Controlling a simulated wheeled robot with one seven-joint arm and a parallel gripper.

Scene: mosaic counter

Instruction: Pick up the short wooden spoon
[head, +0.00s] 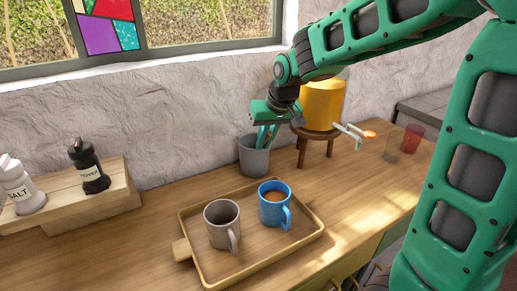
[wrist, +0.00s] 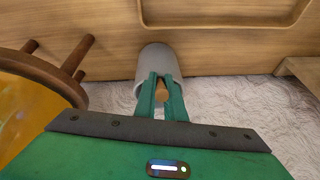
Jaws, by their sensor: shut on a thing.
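My gripper (head: 265,138) is at the mouth of a grey cup (head: 254,158) that stands on the counter near the wall. In the wrist view, my green fingers (wrist: 162,98) reach down at the cup (wrist: 155,62). They are shut on a brown wooden piece (wrist: 162,90), which I take to be the short wooden spoon; only its end shows between the fingers. The rest of the spoon is hidden by the fingers and the cup. In the head view I cannot make out the spoon.
A wooden tray (head: 203,273) with a grey mug (head: 222,226) and a blue mug (head: 274,204) lies in front. A yellow dispenser (head: 322,103) on a wooden stand (head: 302,151) is close on the right. Salt (head: 20,186) and pepper (head: 88,167) mills stand at the left.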

